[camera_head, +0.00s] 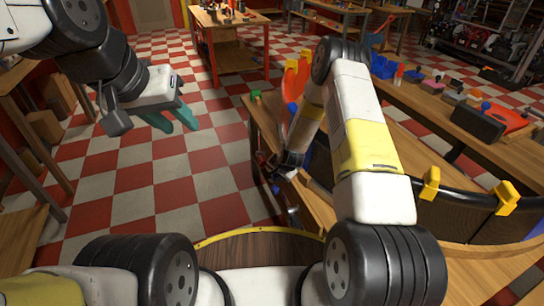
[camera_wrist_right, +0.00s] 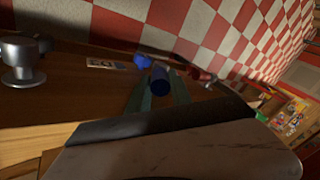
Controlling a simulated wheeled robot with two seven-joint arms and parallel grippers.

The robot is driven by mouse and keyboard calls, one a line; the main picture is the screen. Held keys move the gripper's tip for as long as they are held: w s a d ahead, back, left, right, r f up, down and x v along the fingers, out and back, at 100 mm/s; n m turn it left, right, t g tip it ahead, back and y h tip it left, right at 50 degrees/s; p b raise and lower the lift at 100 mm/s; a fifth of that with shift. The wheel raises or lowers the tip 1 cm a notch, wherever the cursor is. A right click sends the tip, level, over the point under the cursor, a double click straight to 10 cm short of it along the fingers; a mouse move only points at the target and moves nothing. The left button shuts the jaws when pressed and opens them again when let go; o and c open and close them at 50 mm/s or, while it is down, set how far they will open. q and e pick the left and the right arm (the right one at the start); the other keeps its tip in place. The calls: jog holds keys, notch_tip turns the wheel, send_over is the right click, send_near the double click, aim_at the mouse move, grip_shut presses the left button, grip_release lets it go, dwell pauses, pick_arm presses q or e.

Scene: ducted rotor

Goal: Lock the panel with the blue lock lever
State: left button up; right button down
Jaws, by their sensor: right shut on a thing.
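In the right wrist view, a dark blue cylindrical grip, which looks like the blue lock lever (camera_wrist_right: 160,82), lies between the teal fingers of my right gripper (camera_wrist_right: 158,92). The gripper is shut on it. A rounder blue piece (camera_wrist_right: 142,60) sits just beyond it on the brown wooden panel (camera_wrist_right: 60,98). In the head view, my right wrist reaches down at the wooden bench's left end, and the fingers and lever are mostly hidden there. My left gripper (camera_head: 181,122) hangs over the checkered floor at the left, open and empty, its teal fingers apart.
A metal knob (camera_wrist_right: 22,62) and a small label (camera_wrist_right: 105,64) are on the panel. In the head view, a dark curved wall with yellow clips (camera_head: 429,184) stands at the right. A red tool (camera_head: 500,118) lies on the bench behind.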

jog(key=shift+s+f+t, duration=0.15)
jog(key=shift+s+t, duration=0.1)
jog(key=shift+t, duration=0.25)
jog(key=c, duration=1.2)
grip_release()
jog(key=shift+o, duration=0.2)
jog(key=v, duration=0.7)
jog(key=shift+s+d+r, duration=0.2)
jog(key=shift+r, duration=0.1)
